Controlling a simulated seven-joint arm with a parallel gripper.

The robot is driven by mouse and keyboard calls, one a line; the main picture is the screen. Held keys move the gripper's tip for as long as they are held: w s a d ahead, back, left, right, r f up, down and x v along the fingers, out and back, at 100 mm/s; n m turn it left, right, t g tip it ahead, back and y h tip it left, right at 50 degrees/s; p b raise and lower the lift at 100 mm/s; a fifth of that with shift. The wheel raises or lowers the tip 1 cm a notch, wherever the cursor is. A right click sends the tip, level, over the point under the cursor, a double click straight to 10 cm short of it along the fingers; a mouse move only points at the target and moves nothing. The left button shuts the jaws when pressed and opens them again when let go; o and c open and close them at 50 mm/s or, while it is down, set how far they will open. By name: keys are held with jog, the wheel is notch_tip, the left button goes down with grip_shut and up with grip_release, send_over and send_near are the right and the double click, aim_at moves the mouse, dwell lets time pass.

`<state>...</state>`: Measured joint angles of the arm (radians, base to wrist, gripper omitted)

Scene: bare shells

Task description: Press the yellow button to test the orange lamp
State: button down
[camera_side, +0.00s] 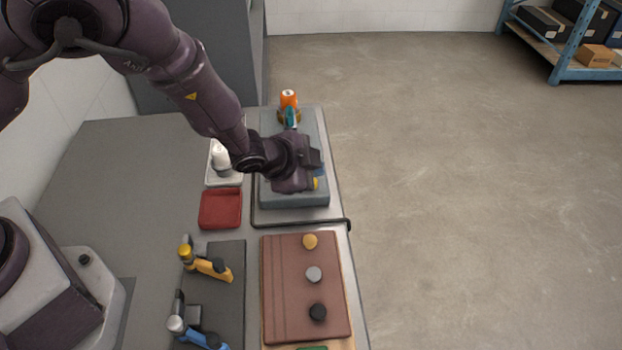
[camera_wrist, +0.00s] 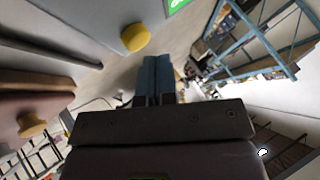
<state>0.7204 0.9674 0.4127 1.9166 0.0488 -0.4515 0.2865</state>
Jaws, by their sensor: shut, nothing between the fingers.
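The orange lamp (camera_side: 288,98) stands at the far end of a grey-blue box (camera_side: 290,199). The yellow button (camera_side: 315,184) shows as a small yellow patch at the box's near right part, partly hidden by my gripper. In the wrist view, the yellow button (camera_wrist: 135,37) is a rounded yellow cap on a grey surface, just above and left of my fingertips. My gripper (camera_side: 319,171) is low over the box, close to the button. In the wrist view, my gripper (camera_wrist: 155,60) has its blue fingers together and empty. A gap shows between fingertips and button there; its depth is unclear.
A brown board (camera_side: 276,320) with orange, grey and black knobs lies in front of the box. A red tray (camera_side: 220,222), a white tray (camera_side: 224,181) and a dark mat (camera_side: 229,325) with yellow and blue tools are to the left. Open floor lies right.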

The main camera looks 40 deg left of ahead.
jog(key=shift+r, duration=0.3)
jog(key=shift+r, duration=2.45)
jog(key=s+g, duration=0.1)
jog(key=s+a+f+n+g+y, duration=0.1)
jog(key=s, duration=0.1)
jog(key=s+a+f, duration=0.1)
jog(key=shift+s+a+f+n+g+y, duration=0.1)
jog(key=shift+s+a+n+g+y, duration=0.1)
jog(key=shift+s+n+g+y, duration=0.15)
jog(key=s+a+r+n, duration=0.4)
jog(key=s+a+r, duration=0.2)
jog(key=s+r, duration=0.5)
jog(key=s+a+r+n, duration=0.5)
jog(key=s+a+r, duration=0.2)
jog(key=s+r, duration=0.4)
notch_tip(320, 180, up, 4)
jog(key=shift+s+r+g, duration=0.1)
jog(key=shift+s+g, duration=0.2)
jog(key=shift+g, duration=0.05)
